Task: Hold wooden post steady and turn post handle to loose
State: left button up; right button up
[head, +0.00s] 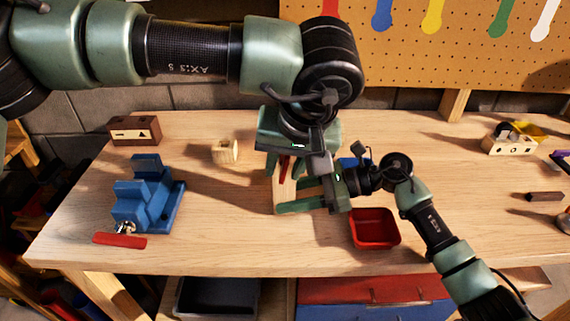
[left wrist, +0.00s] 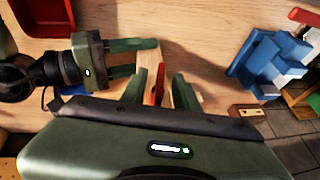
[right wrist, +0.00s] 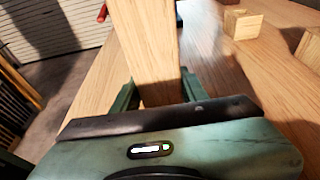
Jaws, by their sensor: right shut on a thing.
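The pale wooden post (head: 289,194) stands on the workbench near the middle of the head view; it also fills the upper middle of the right wrist view (right wrist: 150,45). A red handle (left wrist: 159,86) shows at the post, partly hidden by my left gripper in the head view. My right gripper (right wrist: 157,92) is shut on the post from the side, one finger on each face. My left gripper (left wrist: 158,95) points down from above, its fingers apart with the red handle between them; no finger visibly presses on the handle.
A blue vise (head: 143,203) with a red bar stands at the left. A small wooden block (head: 225,151) and a brown block (head: 135,130) lie behind it. A red tray (head: 375,228) sits under my right arm. The bench between vise and post is clear.

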pick_arm(q)
grip_shut()
